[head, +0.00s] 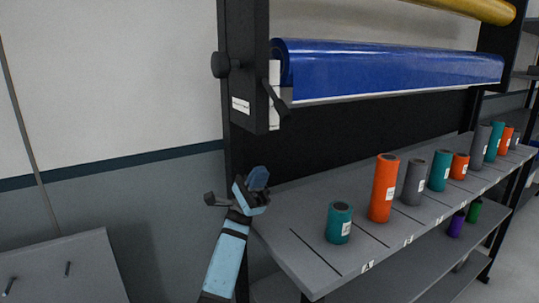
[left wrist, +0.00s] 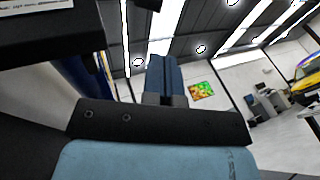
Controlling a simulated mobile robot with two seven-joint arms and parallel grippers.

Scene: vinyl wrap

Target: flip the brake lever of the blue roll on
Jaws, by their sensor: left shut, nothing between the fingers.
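The blue roll (head: 390,68) hangs on the black rack at the upper middle of the head view. A dark lever with a knob at its tip (head: 278,102) sits at the roll's left end, beside the rack post, pointing down and right. My left gripper (head: 258,178) is shut and empty, below the lever and clearly apart from it, near the left end of the grey shelf. In the left wrist view its blue fingers (left wrist: 164,80) are together, with nothing between them. My right gripper is out of view.
The black rack post (head: 243,95) carries a round knob (head: 221,65) on its left. Several teal, orange and grey cylinders stand on the grey shelf (head: 300,252). A yellow roll (head: 470,8) hangs above. A grey panel (head: 65,270) stands at lower left.

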